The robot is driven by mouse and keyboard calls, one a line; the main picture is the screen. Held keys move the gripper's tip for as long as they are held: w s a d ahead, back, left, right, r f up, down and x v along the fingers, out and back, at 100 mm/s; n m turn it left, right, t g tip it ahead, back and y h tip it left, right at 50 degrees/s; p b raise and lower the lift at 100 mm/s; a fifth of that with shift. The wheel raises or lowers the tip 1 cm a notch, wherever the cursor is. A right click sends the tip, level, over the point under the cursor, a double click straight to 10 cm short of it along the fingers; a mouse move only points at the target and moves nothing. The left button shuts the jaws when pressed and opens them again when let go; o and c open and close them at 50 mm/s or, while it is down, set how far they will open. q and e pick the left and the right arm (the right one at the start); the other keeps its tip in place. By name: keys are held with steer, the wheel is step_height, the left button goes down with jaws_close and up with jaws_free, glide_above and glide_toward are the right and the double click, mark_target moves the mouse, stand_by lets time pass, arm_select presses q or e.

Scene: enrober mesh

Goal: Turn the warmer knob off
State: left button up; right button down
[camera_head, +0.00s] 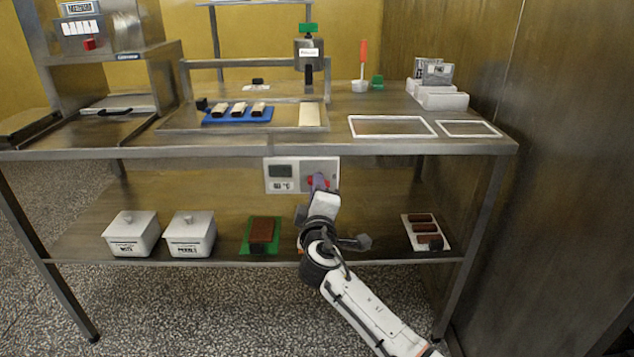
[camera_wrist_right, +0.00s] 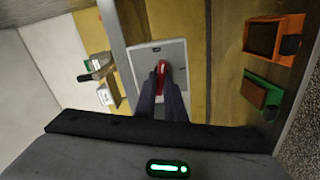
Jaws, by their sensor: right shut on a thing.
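The warmer panel (camera_head: 281,173) is a pale plate under the front edge of the table top, with a grey display on its left half. The red warmer knob (camera_head: 311,182) sits on the panel's right half, mostly covered by my right gripper (camera_head: 319,182). In the right wrist view the panel (camera_wrist_right: 175,53) shows behind the red knob (camera_wrist_right: 162,80), which stands between the two dark fingertips of my right gripper (camera_wrist_right: 161,77). The gripper is shut on the knob. The knob's pointer mark cannot be made out. My left gripper is not in view.
The table top (camera_head: 400,147) carries a blue tray (camera_head: 211,119) with several bars, white frames (camera_head: 351,119) and a white box (camera_head: 441,101). The lower shelf (camera_head: 90,229) holds two lidded white tubs (camera_head: 131,236), a brown block on green (camera_head: 262,231) and a white tray of brown bars (camera_head: 408,219).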

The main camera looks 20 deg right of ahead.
arm_select(q)
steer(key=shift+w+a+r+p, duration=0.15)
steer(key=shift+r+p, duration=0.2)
steer(key=shift+p, duration=0.25)
arm_select(e)
steer(key=shift+f+n, duration=0.1)
steer(key=shift+n, duration=1.6)
steer(key=c, duration=1.8)
jaws_free()
steer(key=shift+c, duration=0.2)
arm_select(q)
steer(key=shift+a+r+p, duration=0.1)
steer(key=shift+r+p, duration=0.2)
steer(key=shift+p, duration=0.45)
arm_select(e)
steer(key=v, duration=1)
steer(key=shift+s, duration=0.2)
